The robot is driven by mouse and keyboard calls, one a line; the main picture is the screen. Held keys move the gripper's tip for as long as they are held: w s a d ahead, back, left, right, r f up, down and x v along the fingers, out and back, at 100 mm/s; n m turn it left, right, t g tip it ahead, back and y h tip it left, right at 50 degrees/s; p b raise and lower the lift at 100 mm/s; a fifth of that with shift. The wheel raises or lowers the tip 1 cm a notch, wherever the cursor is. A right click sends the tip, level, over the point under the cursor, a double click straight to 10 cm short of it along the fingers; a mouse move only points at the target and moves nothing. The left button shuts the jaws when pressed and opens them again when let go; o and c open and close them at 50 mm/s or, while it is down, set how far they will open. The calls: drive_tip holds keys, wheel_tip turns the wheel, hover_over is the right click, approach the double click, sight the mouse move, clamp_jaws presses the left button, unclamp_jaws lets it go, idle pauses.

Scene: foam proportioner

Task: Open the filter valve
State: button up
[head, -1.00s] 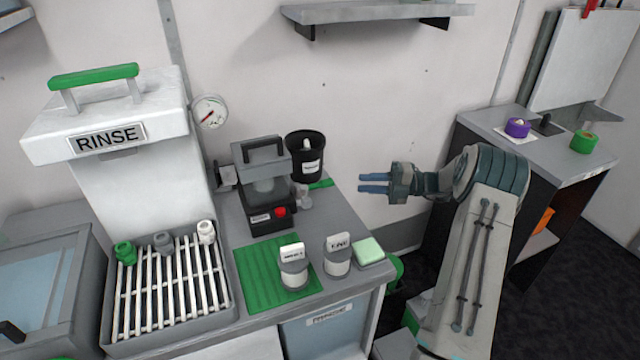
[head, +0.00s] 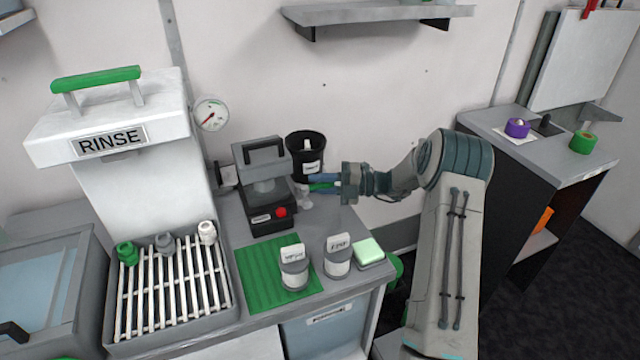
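A black filter cup (head: 305,160) with a white label stands near the wall at the back of the counter. A small pale valve body (head: 303,197) is below it, with a green lever (head: 325,187) pointing right. My gripper (head: 318,182) comes in from the right, its blue fingers level with the lever and just under the cup. The fingers overlap the lever in this view. I cannot tell whether they touch it, or how wide the gap between them is.
A dark machine with a red button (head: 281,212) stands just left of the valve. Two labelled jars (head: 338,262) and a green sponge (head: 368,250) are in front. The rinse station (head: 150,180) is at left, with a gauge (head: 211,113) on the wall.

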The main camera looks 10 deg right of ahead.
sight(317, 188)
drive_tip(key=shift+c, duration=0.3)
clamp_jaws()
drive_tip(key=shift+r+t+p, duration=0.1)
drive_tip(key=shift+t+p, duration=0.2)
drive_tip(key=shift+p, duration=0.05)
drive_tip(key=shift+s+d+r+m+t+p, duration=0.1)
drive_tip(key=shift+s+m+t+p, duration=0.15)
drive_tip(key=shift+m+t+p, duration=0.4)
drive_tip(key=shift+s+m+t+h+p, duration=0.35)
drive_tip(key=shift+m+t+h+p, duration=0.3)
drive_tip(key=shift+t+p, duration=0.35)
drive_tip(key=m+t+h+p, duration=0.1)
drive_tip(key=t, duration=0.1)
drive_tip(key=s+m+t+h+p, duration=0.1)
drive_tip(key=shift+m+t, duration=0.35)
drive_tip(key=shift+m, duration=0.05)
drive_tip(key=shift+s+f+m+t+h+p, duration=0.1)
drive_tip(key=shift+s+m+t+h+p, duration=0.15)
drive_tip(key=shift+m+t+h, duration=0.3)
drive_tip(key=shift+s+f+m+t+h+p, duration=0.1)
drive_tip(key=shift+s+m+t+h+p, duration=0.1)
drive_tip(key=shift+m+t+h, duration=0.35)
